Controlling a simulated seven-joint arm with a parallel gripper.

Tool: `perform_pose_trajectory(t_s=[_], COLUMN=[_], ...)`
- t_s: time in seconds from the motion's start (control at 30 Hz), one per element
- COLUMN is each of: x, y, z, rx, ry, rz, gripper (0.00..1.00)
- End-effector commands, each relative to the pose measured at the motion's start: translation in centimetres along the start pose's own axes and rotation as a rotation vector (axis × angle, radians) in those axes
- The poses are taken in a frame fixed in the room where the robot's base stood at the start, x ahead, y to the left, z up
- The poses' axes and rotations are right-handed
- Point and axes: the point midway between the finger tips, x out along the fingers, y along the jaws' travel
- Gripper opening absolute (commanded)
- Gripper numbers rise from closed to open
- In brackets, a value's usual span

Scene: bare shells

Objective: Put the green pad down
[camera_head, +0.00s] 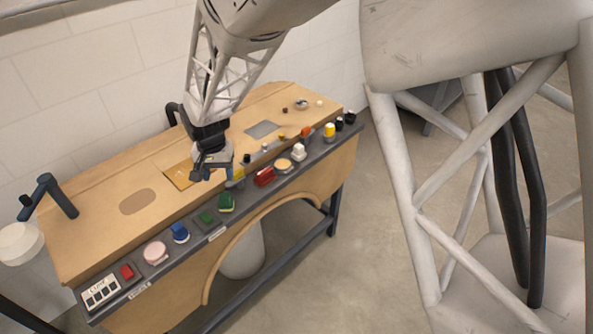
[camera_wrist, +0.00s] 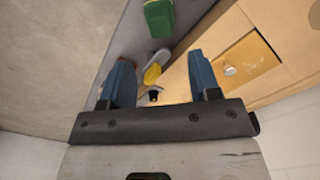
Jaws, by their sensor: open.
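A green pad (camera_head: 226,202) sits on the dark front strip (camera_head: 108,296) of the wooden bench, with a smaller, flatter dark green square (camera_head: 206,217) just left of it. I cannot tell for sure which one the task means. A green block also shows at the top of the wrist view (camera_wrist: 158,18), beyond my fingertips. My gripper (camera_head: 212,172) is above the bench, up and left of the green pad and apart from it. In the wrist view its two blue fingers (camera_wrist: 162,82) stand wide apart, with nothing held between them.
A yellow piece (camera_head: 238,176) lies near my gripper; it also shows in the wrist view (camera_wrist: 152,74). A red block (camera_head: 264,177), a blue knob (camera_head: 180,233) and a pink round button (camera_head: 156,253) share the strip. The bench top's left part (camera_head: 95,230) is clear.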

Motion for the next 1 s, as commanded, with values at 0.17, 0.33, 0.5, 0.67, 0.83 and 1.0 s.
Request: perform_pose_trajectory(t_s=[0.17, 0.33, 0.5, 0.67, 0.83, 1.0], x=[-0.1, -1.2, -3.8, -7.2, -10.6, -13.2], y=[0.1, 1.4, 4.8, 9.4, 14.6, 19.5], z=[0.0, 0.1, 0.5, 1.5, 3.4, 5.9], rx=[0.0, 0.002, 0.005, 0.008, 0.01, 0.012], ry=[0.001, 0.007, 0.023, 0.044, 0.07, 0.093], rz=[0.0, -0.005, -0.013, -0.022, -0.03, -0.033], gripper=[0.57, 0.57, 0.57, 0.57, 0.57, 0.57])
